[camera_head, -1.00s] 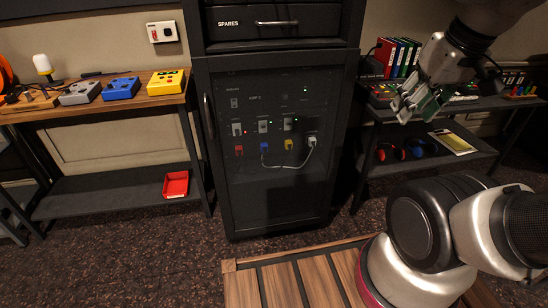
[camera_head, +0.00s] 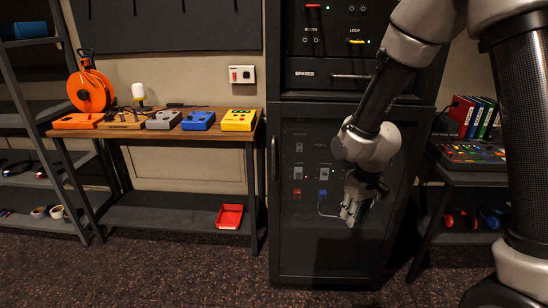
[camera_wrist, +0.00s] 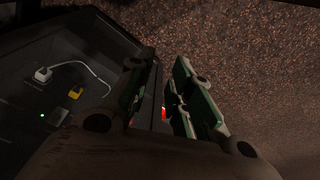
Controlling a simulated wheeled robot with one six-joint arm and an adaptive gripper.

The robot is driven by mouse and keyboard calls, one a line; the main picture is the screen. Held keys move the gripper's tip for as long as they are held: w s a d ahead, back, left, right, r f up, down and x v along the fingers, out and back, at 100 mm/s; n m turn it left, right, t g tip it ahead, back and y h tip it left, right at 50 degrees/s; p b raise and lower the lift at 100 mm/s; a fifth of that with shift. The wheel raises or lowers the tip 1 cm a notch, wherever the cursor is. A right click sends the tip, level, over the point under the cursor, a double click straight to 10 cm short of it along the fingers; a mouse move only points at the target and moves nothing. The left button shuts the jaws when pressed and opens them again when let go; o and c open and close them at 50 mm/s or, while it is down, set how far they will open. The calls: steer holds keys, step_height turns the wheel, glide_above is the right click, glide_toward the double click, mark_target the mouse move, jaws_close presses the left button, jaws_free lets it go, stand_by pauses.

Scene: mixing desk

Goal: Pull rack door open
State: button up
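The rack door (camera_head: 300,245) is a dark glazed panel in the lower part of the black rack, and it looks closed. Its upright handle (camera_head: 274,158) runs along the left edge. Sockets and coloured plugs show dimly through the glass. My gripper (camera_head: 350,212) hangs pointing down in front of the door's right half, apart from the handle and to its right. In the wrist view my gripper (camera_wrist: 164,72) shows two green-padded fingers with a gap and nothing held between them. The door glass (camera_wrist: 95,55) is on the left there; the handle is not visible.
A wooden bench (camera_head: 160,133) with coloured boxes stands left of the rack, with a red tray (camera_head: 230,217) on its lower shelf. The spares drawer (camera_head: 330,75) is above the door. A shelf with a mixer (camera_head: 468,160) stands at right. The carpet before the rack is clear.

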steer(key=w+a+f+n+t+y, duration=0.1)
steer(key=w+a+f+t+y, duration=0.1)
steer(key=w+a+f, duration=0.55)
steer(key=t+y, duration=0.7)
steer(key=t, duration=0.5)
glide_toward(274, 157)
steer(key=x, duration=0.3)
steer(key=shift+n, duration=0.3)
steer(key=x, duration=0.7)
steer(key=shift+w+a, duration=0.1)
steer(key=shift+w, duration=0.2)
steer(key=shift+c, duration=0.3)
jaws_close()
